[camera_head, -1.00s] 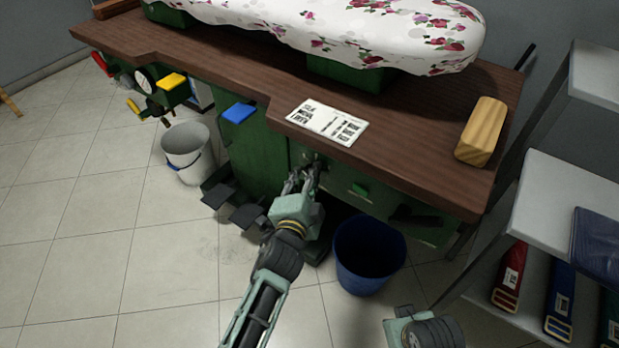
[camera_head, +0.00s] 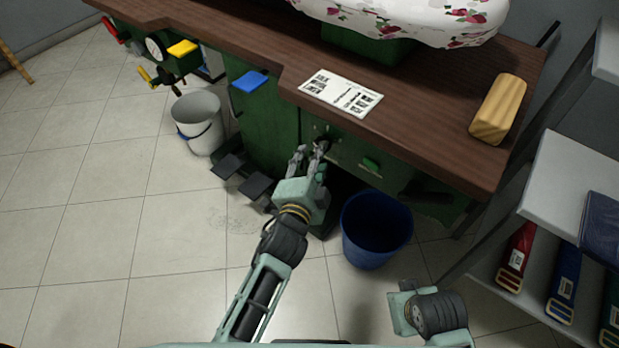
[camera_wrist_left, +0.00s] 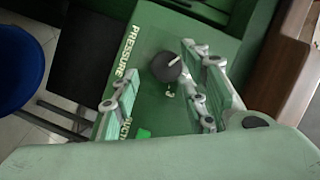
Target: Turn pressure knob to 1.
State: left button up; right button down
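The pressure knob (camera_wrist_left: 166,66) is a dark round knob with a white pointer line on a green panel. The word PRESSURE (camera_wrist_left: 125,50) is printed beside it, and a small digit shows near its lower edge. In the wrist view the pointer line tilts toward the upper right. My left gripper (camera_wrist_left: 162,86) is open, with its two fingers apart. The knob shows in the gap between them, closer to the right-hand finger; contact cannot be told. In the head view my left gripper (camera_head: 309,150) is at the panel under the table edge. My right arm shows at lower right, its fingertips not visible.
A blue bin (camera_head: 376,230) stands on the floor just right of my left gripper. A green button (camera_head: 371,164) is on the panel right of the knob. The wooden table edge (camera_head: 400,150) overhangs the panel. A shelf (camera_head: 570,185) with binders stands at right.

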pick_arm(q)
jog(key=v, duration=0.9)
